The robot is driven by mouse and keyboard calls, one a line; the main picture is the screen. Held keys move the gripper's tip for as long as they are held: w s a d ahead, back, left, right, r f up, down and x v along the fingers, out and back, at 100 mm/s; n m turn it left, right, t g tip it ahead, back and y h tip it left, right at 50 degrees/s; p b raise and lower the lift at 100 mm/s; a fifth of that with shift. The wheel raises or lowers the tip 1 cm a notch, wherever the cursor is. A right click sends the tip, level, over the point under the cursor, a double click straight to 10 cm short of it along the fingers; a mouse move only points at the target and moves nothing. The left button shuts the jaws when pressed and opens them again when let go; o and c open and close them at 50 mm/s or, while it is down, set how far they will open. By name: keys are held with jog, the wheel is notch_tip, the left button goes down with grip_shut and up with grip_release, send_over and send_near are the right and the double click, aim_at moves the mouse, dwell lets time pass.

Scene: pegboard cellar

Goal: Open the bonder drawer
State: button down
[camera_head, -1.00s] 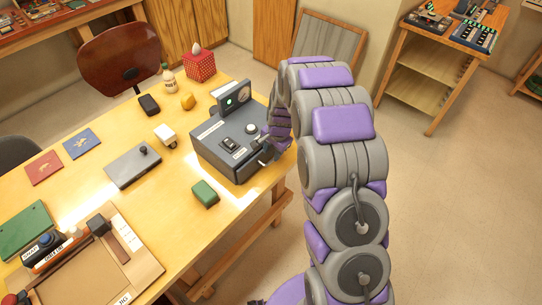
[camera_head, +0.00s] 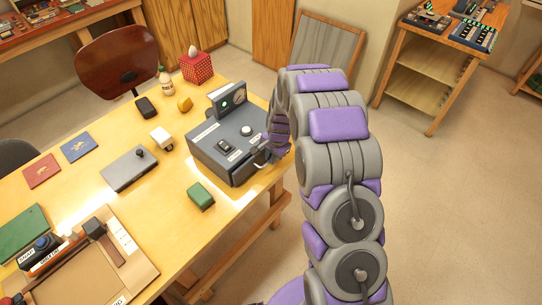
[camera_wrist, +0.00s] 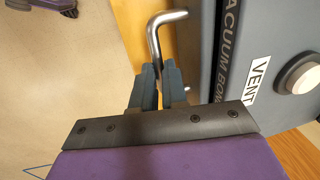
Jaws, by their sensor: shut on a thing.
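The bonder (camera_head: 222,158) is a dark blue-grey box at the table's right edge, with a raised panel at its back and a white knob on top. In the wrist view, its face (camera_wrist: 232,50) reads "VACUUM BON…" and "VENT". A bent metal handle (camera_wrist: 154,36) stands out from its side; it also shows in the head view (camera_head: 264,164). My gripper (camera_wrist: 160,78) is shut on the handle's lower part. In the head view my arm partly hides the gripper and the bonder's right side. I see no clear gap at the drawer.
On the table (camera_head: 228,205), a green block (camera_head: 201,196) lies in front of the bonder and a white object (camera_head: 161,138) stands left of it. A red dotted box (camera_head: 196,68) stands behind. The floor (camera_head: 450,210) right of my arm is clear.

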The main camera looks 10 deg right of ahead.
jog(key=shift+w+a, duration=0.1)
dwell(0.3)
jog(key=s+d+p, duration=0.2)
jog(key=s+d, duration=0.9)
jog(key=s, duration=0.5)
jog(key=shift+d, duration=0.15)
jog(key=shift+s+f, duration=0.1)
jog(key=shift+f, duration=0.05)
jog(key=c, duration=1.2)
grip_release()
jog(key=shift+a, duration=0.25)
jog(key=shift+o, duration=0.2)
jog(key=shift+d, duration=0.15)
